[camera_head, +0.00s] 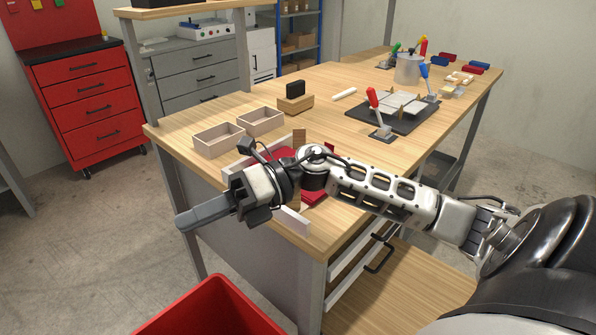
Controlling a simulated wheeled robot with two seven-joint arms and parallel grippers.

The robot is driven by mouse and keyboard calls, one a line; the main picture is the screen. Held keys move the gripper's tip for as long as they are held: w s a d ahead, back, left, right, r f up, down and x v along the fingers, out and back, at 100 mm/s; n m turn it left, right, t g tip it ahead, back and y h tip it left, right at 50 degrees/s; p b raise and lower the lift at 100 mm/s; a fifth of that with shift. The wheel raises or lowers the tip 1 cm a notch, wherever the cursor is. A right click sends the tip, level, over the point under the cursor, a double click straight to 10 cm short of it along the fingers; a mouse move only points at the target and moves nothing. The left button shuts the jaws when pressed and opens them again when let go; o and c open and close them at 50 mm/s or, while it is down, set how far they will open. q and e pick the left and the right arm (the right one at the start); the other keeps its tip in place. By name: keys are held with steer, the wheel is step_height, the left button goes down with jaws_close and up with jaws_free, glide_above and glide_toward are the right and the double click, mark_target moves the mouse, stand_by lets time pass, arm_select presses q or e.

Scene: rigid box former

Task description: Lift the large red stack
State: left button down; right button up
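Red pieces lie on the near end of the wooden workbench (345,120), largely hidden behind my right arm. One red part (283,153) shows above the wrist beside a pale box wall, and another red part (313,198) shows below the arm. I cannot tell which of these is the large red stack. My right gripper (193,217) reaches left past the bench's left edge, over the floor side. Its fingers overlap from this side, so the gap between them is hidden. I see nothing held in it. My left gripper is not in view.
Two open wooden trays (219,140) stand left of the red pieces. A black clamp plate (393,112) with a red-handled clamp (376,112) stands farther back. A red bin (212,310) is on the floor below. The bench's middle is partly clear.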

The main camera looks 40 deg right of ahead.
steer(key=s+d+r+n+g+h, duration=0.1)
steer(key=d+r+n+h, duration=0.2)
steer(key=d+h, duration=0.65)
steer(key=d+r+n+g+h, duration=0.1)
steer(key=d+r+n+h, duration=0.2)
steer(key=d, duration=1.1)
steer(key=h, duration=0.2)
glide_toward(296, 209)
steer(key=shift+w+d+f+m+y, duration=0.1)
steer(key=shift+d+f+m+y, duration=0.15)
steer(key=shift+f+m, duration=0.2)
steer(key=shift+w+a+x, duration=0.1)
steer(key=shift+a+x, duration=0.05)
steer(key=shift+x, duration=0.85)
steer(key=shift+w+a+x, duration=0.1)
steer(key=shift+w+x, duration=0.05)
steer(key=shift+x, duration=0.85)
steer(key=shift+w+a+x, duration=0.1)
steer(key=shift+a+x, duration=0.05)
steer(key=shift+x, duration=0.85)
steer(key=shift+r, duration=0.2)
jaws_close()
